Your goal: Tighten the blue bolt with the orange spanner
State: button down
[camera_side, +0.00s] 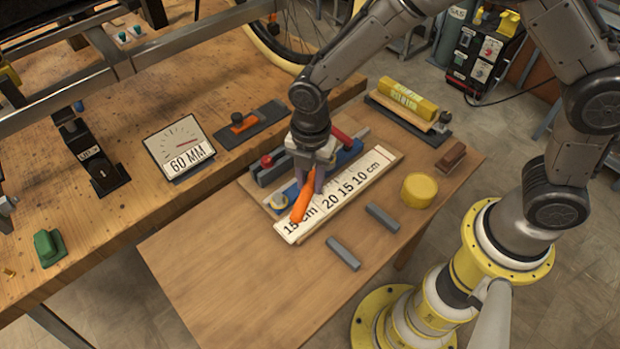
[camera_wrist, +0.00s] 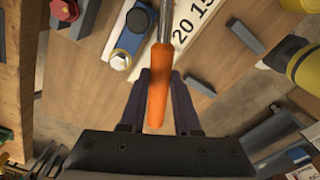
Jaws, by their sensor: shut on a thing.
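The orange spanner has an orange handle (camera_side: 301,203) and a metal shaft that shows in the wrist view (camera_wrist: 166,22). My gripper (camera_side: 318,183) is shut on the handle, which lies between the two dark fingers in the wrist view (camera_wrist: 160,88). The handle slants down over the white ruler board; I cannot tell whether it touches it. The spanner's far end is hidden by my gripper in the side view and cut off in the wrist view.
A 60 MM gauge (camera_side: 180,147) sits on the left bench. The small table's front is clear.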

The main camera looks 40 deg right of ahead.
jog(key=shift+f, duration=1.1)
dwell(0.8)
jog(key=c, duration=1.3)
grip_release()
grip_shut()
jog(key=shift+w+a+m, duration=0.25)
jog(key=shift+w+m, duration=0.3)
jog(key=shift+w, duration=0.05)
jog(key=shift+w+a+m, duration=0.25)
jog(key=shift+w+m, duration=0.3)
dwell(0.4)
jog(key=shift+s+d+n, duration=0.3)
jog(key=shift+s+n, duration=0.5)
dwell(0.5)
jog(key=shift+o, duration=0.5)
grip_release()
grip_shut()
